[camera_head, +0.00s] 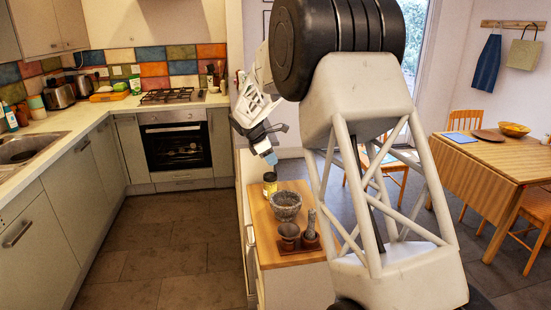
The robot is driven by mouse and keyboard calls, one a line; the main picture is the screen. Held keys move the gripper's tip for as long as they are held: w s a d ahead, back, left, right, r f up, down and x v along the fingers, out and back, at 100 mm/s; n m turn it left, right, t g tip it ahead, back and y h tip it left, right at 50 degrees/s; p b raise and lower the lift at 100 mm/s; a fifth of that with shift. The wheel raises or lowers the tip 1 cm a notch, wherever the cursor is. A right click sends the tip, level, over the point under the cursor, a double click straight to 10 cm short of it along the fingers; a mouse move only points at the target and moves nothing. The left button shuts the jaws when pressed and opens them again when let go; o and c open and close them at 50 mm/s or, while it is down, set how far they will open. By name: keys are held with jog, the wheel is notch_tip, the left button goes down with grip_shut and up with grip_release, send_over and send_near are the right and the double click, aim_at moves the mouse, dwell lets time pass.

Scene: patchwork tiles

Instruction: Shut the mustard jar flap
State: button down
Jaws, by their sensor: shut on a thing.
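The mustard jar (270,188) is small, with a yellow label and a dark upper part. It stands upright near the far end of the wooden top of the counter unit. My gripper (269,155) points down just above the jar, with light blue at its tips. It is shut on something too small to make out. The jar's flap cannot be told apart at this size, nor whether the fingertips touch the jar.
A grey stone mortar (286,206) stands just in front of the jar. My arm hides the counter's right side. The floor (185,240) to the left is clear.

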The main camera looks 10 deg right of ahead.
jog(key=a+h, duration=0.1)
jog(key=f+h, duration=0.1)
jog(key=h, duration=0.1)
jog(key=a+h, duration=0.1)
jog(key=shift+a+f+h, duration=0.25)
jog(key=shift+a+h, duration=0.05)
jog(key=shift+a, duration=0.05)
jog(key=shift+a+f+h, duration=0.35)
jog(key=shift+f+h, duration=0.15)
jog(key=shift+h, duration=0.55)
jog(key=shift+a+f+h, duration=0.35)
jog(key=shift+f+h, duration=0.2)
jog(key=shift+h, duration=0.55)
jog(key=shift+a+f+h, duration=0.35)
jog(key=shift+f+h, duration=0.15)
jog(key=shift+h, duration=0.55)
jog(key=c, duration=1)
grip_release()
jog(key=shift+c, duration=0.2)
jog(key=a, duration=0.7)
jog(key=shift+a+r, duration=0.35)
jog(key=shift+r, duration=0.1)
